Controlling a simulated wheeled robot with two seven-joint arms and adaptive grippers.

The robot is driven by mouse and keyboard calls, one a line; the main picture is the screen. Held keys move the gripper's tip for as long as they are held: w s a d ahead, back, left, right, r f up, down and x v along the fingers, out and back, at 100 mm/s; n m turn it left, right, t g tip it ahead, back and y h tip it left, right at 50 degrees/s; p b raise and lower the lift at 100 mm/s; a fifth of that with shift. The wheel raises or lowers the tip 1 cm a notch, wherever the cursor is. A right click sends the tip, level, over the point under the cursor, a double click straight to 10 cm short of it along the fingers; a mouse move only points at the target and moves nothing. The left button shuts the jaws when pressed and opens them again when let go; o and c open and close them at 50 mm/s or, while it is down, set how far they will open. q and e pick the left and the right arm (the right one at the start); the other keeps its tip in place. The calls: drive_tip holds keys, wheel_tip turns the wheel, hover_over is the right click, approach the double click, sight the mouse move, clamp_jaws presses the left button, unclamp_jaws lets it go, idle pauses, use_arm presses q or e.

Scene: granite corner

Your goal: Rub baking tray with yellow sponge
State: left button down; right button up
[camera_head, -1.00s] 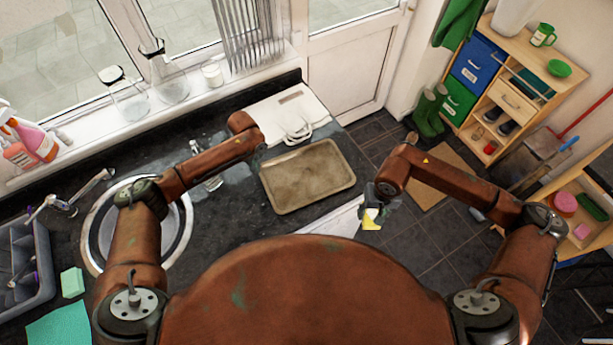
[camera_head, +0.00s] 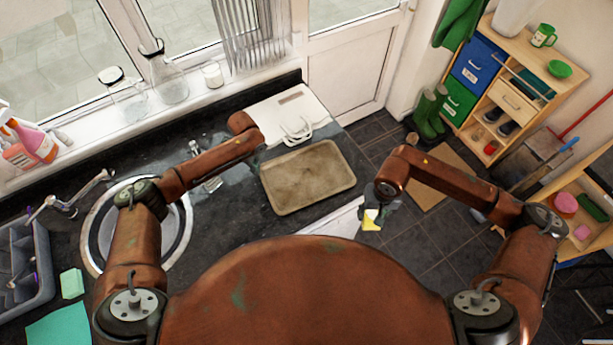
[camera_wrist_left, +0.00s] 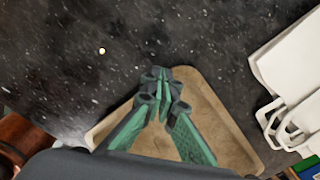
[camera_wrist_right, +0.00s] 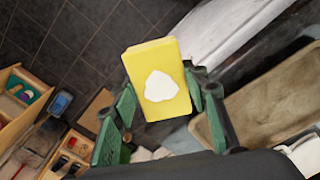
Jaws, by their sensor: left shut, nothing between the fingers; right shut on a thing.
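The brown baking tray (camera_head: 308,178) lies flat on the dark counter, near its right end, and its worn surface is bare. It also shows in the left wrist view (camera_wrist_left: 205,110) and the right wrist view (camera_wrist_right: 262,105). My right gripper (camera_wrist_right: 160,95) is shut on the yellow sponge (camera_wrist_right: 150,55), which has a white patch on its face. In the head view the sponge (camera_head: 371,220) hangs to the right of the tray, beyond the counter edge, apart from the tray. My left gripper (camera_wrist_left: 162,75) is shut and empty, near the tray's left side; my arm mostly hides it in the head view.
A round sink (camera_head: 100,240) and a dish rack (camera_head: 22,262) are at the left. A green sponge (camera_head: 72,283) and a teal cloth (camera_head: 58,323) lie nearby. A wooden shelf unit (camera_head: 505,85) stands at the right.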

use_arm(q)
drive_tip(key=shift+f+b, duration=0.3)
drive_tip(key=shift+f, duration=0.5)
use_arm(e)
drive_tip(key=shift+f, duration=0.35)
use_arm(q)
drive_tip(key=shift+r, duration=0.1)
